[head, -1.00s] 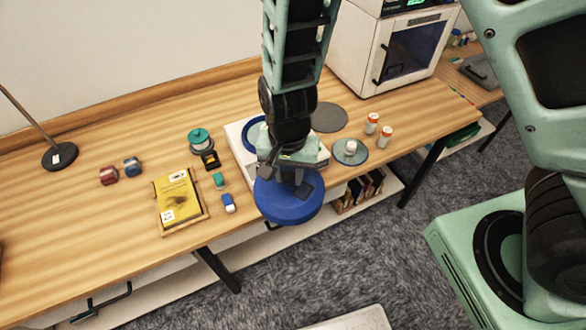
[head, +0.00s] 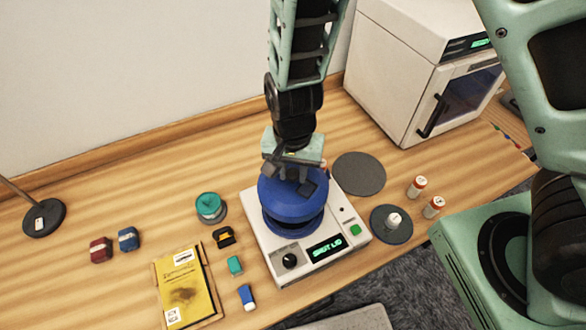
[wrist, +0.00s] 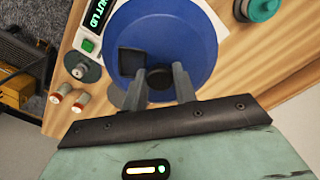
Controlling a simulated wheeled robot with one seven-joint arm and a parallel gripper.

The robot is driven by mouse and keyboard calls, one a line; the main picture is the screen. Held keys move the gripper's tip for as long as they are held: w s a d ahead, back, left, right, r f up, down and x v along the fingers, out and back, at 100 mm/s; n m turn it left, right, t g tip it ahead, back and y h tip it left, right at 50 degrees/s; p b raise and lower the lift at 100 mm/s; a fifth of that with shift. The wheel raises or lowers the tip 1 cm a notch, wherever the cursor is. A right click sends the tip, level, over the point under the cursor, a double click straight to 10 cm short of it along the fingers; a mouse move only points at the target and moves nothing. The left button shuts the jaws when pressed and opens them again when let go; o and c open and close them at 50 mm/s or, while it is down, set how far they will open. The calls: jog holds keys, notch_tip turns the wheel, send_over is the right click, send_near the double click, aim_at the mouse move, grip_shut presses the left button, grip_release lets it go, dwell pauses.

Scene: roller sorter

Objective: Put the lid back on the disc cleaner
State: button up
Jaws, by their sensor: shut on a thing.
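The disc cleaner (head: 262,243) is a white box on the table with a black knob, a green button and a lit display that seems to read "SHUT LID". The blue round lid (head: 283,201) is over its dark round opening, slightly tilted in the head view; I cannot tell whether it touches the rim. My gripper (head: 291,178) is shut on the lid from above. In the wrist view the lid (wrist: 190,40) fills the middle, with the fingers (wrist: 160,85) at its dark central knob. The display (wrist: 97,15) shows at the upper left there.
A dark round mat (head: 359,173) lies behind the cleaner. A disc with a white knob (head: 391,224) and two orange-white bottles (head: 417,186) stand to its right. A teal-topped spool (head: 210,207), small blocks and a yellow booklet (head: 185,286) lie left. A white oven-like box (head: 405,70) stands back right.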

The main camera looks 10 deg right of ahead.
aim_at(293, 182)
jog(key=shift+s+f+b, duration=0.1)
jog(key=shift+f+b, duration=2.2)
jog(key=shift+f, duration=0.1)
jog(key=shift+f+b, duration=0.5)
jog(key=shift+f, duration=0.25)
jog(key=shift+p, duration=0.4)
jog(key=shift+f, duration=0.15)
dwell(0.4)
jog(key=o, duration=1.6)
